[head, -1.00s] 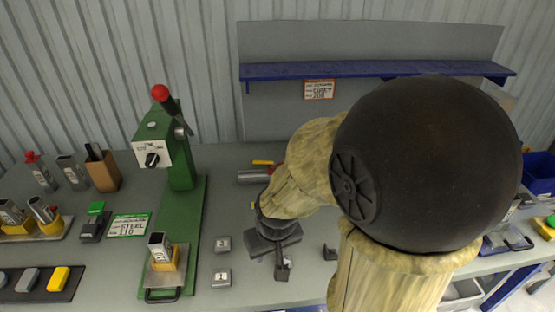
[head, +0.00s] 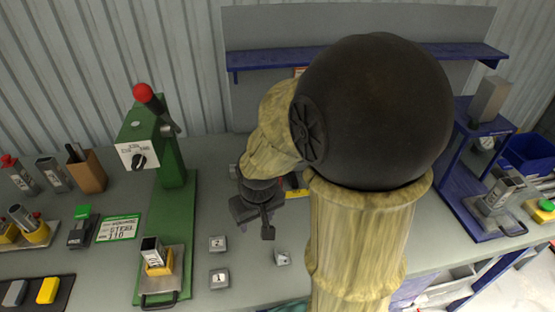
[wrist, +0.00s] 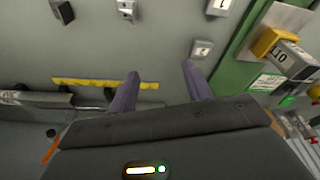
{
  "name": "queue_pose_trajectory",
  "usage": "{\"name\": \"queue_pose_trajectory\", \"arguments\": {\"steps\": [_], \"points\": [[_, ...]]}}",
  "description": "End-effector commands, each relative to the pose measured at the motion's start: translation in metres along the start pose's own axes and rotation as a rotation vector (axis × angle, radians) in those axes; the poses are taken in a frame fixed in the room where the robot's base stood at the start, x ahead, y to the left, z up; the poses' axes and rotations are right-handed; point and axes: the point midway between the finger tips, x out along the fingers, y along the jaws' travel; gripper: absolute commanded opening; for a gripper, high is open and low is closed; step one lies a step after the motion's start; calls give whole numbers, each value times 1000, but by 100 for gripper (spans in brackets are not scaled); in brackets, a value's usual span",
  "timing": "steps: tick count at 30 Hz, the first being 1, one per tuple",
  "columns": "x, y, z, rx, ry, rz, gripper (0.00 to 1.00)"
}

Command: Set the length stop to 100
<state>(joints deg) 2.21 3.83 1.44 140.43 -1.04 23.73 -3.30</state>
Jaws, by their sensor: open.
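A yellow strip like a scale (wrist: 105,84) lies along a grey rail (wrist: 35,98) in the wrist view. A dark piece (wrist: 109,95) sits beside the strip, but I cannot tell whether it is the length stop. In the head view, part of the yellow strip (head: 297,193) shows just right of my gripper (head: 265,228), and my arm hides most of the rail. In the wrist view my gripper (wrist: 160,69) is open, with two purple fingers apart and nothing between them. The fingertips lie near the strip's end. No scale numbers are readable.
A green lever press (head: 165,220) stands on the left with a green-edged card (head: 119,228) reading STEEL 110. Small grey blocks (head: 218,243) lie between press and arm. A blue stand (head: 480,170) is at right. A blue shelf (head: 240,68) runs along the back.

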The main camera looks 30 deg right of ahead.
Motion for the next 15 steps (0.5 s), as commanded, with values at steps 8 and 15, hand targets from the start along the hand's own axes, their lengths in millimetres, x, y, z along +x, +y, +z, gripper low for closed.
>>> {"name": "queue_pose_trajectory", "arguments": {"steps": [8, 15], "points": [[-25, 43, -107, -175, -78, 7, 50], [-34, 97, -183, -318, -143, -14, 50]]}}
